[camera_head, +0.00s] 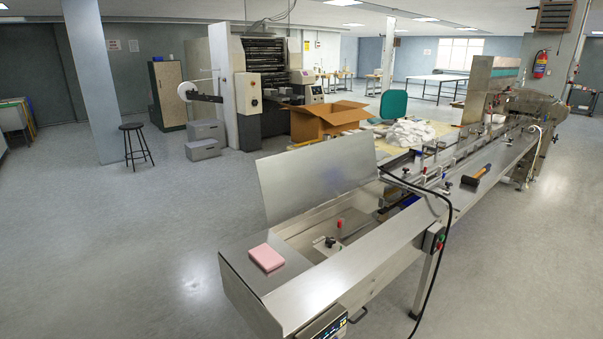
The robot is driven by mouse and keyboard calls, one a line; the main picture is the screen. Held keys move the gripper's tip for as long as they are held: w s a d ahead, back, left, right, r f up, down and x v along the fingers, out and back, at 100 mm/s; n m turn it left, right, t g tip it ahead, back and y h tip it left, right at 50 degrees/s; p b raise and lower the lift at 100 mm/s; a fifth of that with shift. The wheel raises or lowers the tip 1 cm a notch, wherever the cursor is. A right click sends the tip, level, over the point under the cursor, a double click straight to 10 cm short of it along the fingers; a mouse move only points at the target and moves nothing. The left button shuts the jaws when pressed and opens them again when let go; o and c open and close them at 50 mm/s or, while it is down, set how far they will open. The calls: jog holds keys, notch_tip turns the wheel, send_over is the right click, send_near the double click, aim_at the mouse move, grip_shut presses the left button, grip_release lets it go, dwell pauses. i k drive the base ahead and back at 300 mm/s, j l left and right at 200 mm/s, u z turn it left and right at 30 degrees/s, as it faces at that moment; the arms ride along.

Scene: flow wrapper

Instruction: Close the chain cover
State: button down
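The chain cover (315,178) is a flat grey metal panel on the near end of the flow wrapper. It stands raised, leaning back a little, along the left side of the machine. My gripper is not in view, and no part of my arm can be made out.
A pink block (266,257) lies on the machine's near end plate. An orange-and-black tool (476,175) lies on the right rail. A black cable (437,262) hangs over the front side. A cardboard box (328,119) stands behind. The floor is clear left and right.

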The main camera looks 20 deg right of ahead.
aim_at(295, 182)
jog(key=i+j+u, duration=0.1)
jog(key=u, duration=0.3)
jog(key=i+u, duration=0.2)
jog(key=u, duration=0.25)
jog(key=i, duration=3.6)
jog(key=i+z, duration=0.25)
jog(key=i, duration=0.15)
jog(key=i+j+z, duration=0.2)
jog(key=i, duration=0.2)
jog(key=i+j+z, duration=0.1)
jog(key=i+z, duration=0.25)
jog(key=z, duration=2.95)
